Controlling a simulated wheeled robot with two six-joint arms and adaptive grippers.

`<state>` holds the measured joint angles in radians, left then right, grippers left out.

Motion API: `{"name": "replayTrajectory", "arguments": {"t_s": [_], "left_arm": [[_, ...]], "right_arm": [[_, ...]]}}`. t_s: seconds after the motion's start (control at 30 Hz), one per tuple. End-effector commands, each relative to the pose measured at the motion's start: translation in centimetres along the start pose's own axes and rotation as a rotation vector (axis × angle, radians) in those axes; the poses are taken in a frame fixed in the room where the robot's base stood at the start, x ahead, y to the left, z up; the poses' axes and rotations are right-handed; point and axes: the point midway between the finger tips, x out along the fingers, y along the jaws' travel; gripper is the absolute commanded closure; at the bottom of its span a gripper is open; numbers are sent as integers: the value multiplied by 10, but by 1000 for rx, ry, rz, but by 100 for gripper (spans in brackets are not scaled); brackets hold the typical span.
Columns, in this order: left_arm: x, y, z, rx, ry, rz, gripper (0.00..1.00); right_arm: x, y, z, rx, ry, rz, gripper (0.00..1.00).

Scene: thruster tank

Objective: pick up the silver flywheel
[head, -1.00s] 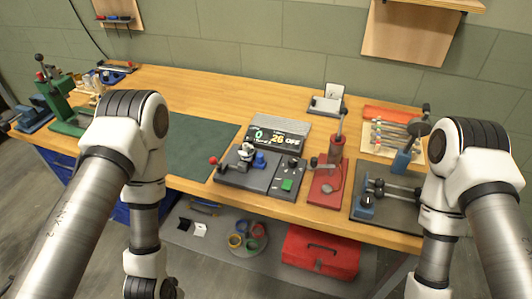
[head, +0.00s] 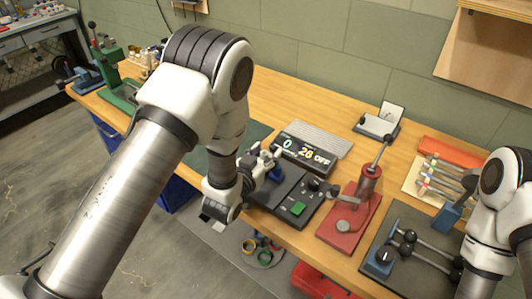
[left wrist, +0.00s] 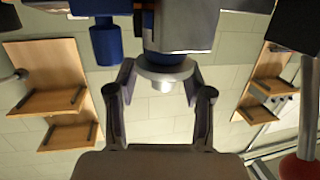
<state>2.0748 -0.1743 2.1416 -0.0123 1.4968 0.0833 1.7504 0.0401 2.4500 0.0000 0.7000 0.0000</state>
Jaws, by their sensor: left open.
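A silver round piece (left wrist: 165,72), which looks like the flywheel, shows in the left wrist view under a dark and blue holder. My left gripper (left wrist: 160,92) is open, with one finger on each side of this piece. I cannot tell whether the fingers touch it. In the head view my left gripper (head: 262,162) is at the dark station (head: 290,200) with the green button; gripper and wrist hide most of the flywheel there. My right arm is at the right edge, with its gripper out of view.
A display (head: 304,153) stands behind the station. A red press (head: 347,213) and a dark base with rods (head: 408,249) stand to its right. In the left wrist view a blue cylinder (left wrist: 104,43) and a red ball (left wrist: 298,168) are close to the gripper.

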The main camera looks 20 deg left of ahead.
Motion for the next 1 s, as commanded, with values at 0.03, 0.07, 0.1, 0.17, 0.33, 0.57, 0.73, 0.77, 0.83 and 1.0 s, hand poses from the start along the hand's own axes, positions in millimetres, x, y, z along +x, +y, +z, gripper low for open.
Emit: {"name": "replayTrajectory", "arguments": {"t_s": [0.03, 0.07, 0.1, 0.17, 0.33, 0.57, 0.73, 0.77, 0.83, 1.0], "left_arm": [[2, 0, 0, 0, 0, 0, 49], [3, 0, 1, 0, -1, -1, 49], [3, 0, 1, 0, -2, -1, 49], [3, 0, 1, 0, -2, -1, 49], [3, 0, 1, -1, -2, -1, 91], [3, 0, 2, -1, -2, -1, 100], [3, 0, 2, -1, -2, -1, 100], [3, 0, 1, -1, -2, -1, 100], [3, 0, -1, 0, -2, -1, 100], [0, 0, -16, 0, 1, -1, 100]], "right_arm": [[-1, 0, 0, 0, 0, 0, 100], [-1, 0, 0, 0, 0, 0, 100], [0, 0, 0, 0, 0, 0, 100], [0, 0, 0, 0, 0, 0, 100], [0, 0, 0, 0, -1, 0, 100], [0, 0, 0, 0, -1, 0, 100], [0, 0, 0, 0, -1, 0, 100], [0, 0, 0, 0, -1, 0, 100], [1, 0, 0, 0, -1, 0, 100], [6, 0, 0, 0, 0, 0, 100]]}}
